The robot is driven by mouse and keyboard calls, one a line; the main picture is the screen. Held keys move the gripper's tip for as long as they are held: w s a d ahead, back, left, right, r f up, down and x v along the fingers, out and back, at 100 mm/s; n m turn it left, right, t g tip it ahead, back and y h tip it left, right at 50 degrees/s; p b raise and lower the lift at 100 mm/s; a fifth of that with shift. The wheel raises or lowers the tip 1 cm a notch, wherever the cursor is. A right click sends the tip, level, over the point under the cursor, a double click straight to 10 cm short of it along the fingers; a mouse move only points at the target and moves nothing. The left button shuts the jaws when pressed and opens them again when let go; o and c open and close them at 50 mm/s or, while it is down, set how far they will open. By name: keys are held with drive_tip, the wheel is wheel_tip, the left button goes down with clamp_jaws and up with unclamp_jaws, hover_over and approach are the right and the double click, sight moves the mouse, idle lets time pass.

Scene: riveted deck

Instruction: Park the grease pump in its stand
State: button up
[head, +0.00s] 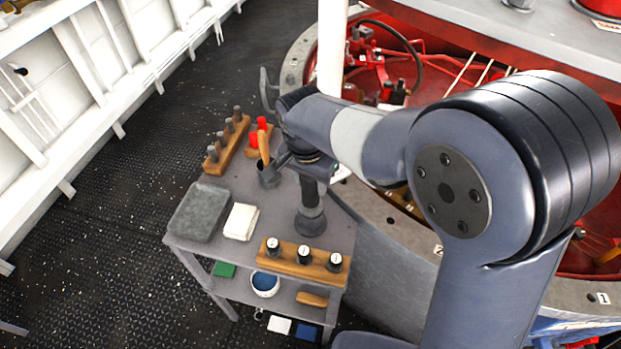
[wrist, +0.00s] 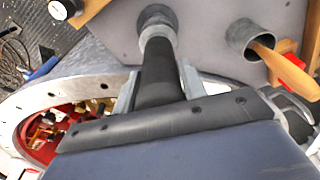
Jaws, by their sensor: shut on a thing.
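The grease pump looks to be the dark, upright cylinder (head: 311,190) below my gripper (head: 305,162) over the grey table. In the wrist view its black barrel (wrist: 160,72) lies between the two grey fingers of my gripper (wrist: 157,88), which are shut on it. A grey collar (wrist: 157,32) shows at its far end. In the head view a wider round grey part (head: 310,219) is at its foot, at the tabletop. I cannot tell whether this part belongs to the pump or is its stand, nor whether the pump is seated. My wrist hides the pump's upper end.
A grey cup (head: 269,178) with a wooden-handled tool stands close left. A wooden rack of pegs (head: 228,143) is behind; a wooden block with white-topped knobs (head: 303,260) is in front. A grey slab (head: 198,211) and white cloth (head: 241,221) lie left. The red-lined round opening (head: 400,75) is beyond.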

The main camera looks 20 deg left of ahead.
drive_tip(key=shift+f, duration=0.45)
drive_tip(key=o, duration=1.1)
drive_tip(key=shift+r, duration=0.1)
drive_tip(key=r, duration=0.3)
drive_tip(key=s+r, duration=0.1)
drive_tip(key=r, duration=0.3)
drive_tip(key=r+b, duration=0.1)
drive_tip(key=r, duration=0.2)
drive_tip(key=shift+s+a+r, duration=0.1)
drive_tip(key=shift+s+r, duration=0.1)
drive_tip(key=shift+r, duration=0.05)
